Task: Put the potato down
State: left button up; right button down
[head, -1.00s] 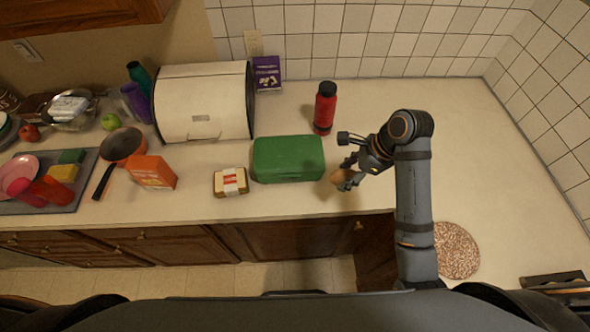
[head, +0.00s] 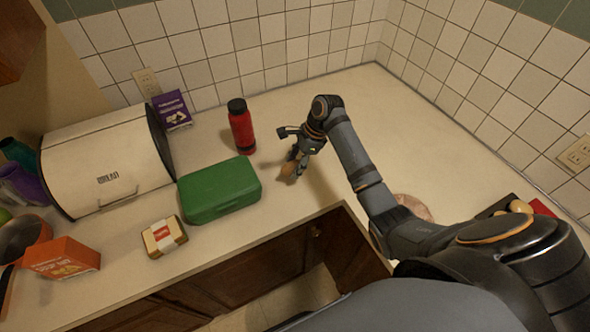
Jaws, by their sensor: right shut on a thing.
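The potato (head: 288,169) is a small brown lump at the tips of my right gripper (head: 293,163), which is shut on it. They are over the counter just right of the green box (head: 219,189) and below the red bottle (head: 241,127). The gripper points down, and its fingers hide part of the potato. I cannot tell whether the potato touches the counter. My left gripper is not in view.
The counter (head: 410,130) is clear to the right of my right gripper, up to the tiled wall. A bread bin (head: 105,165), a wrapped sandwich (head: 164,236) and an orange box (head: 62,258) stand at the left. A round speckled mat (head: 413,206) lies partly behind my right arm.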

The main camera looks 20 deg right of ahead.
jog(key=f, duration=0.1)
jog(key=f+p, duration=0.1)
jog(key=f, duration=0.1)
jog(key=shift+w+d+f, duration=0.2)
jog(key=shift+w, duration=0.05)
jog(key=shift+f, duration=0.2)
jog(key=c, duration=0.6)
grip_release()
jog(key=shift+f, duration=0.15)
jog(key=shift+o, duration=0.2)
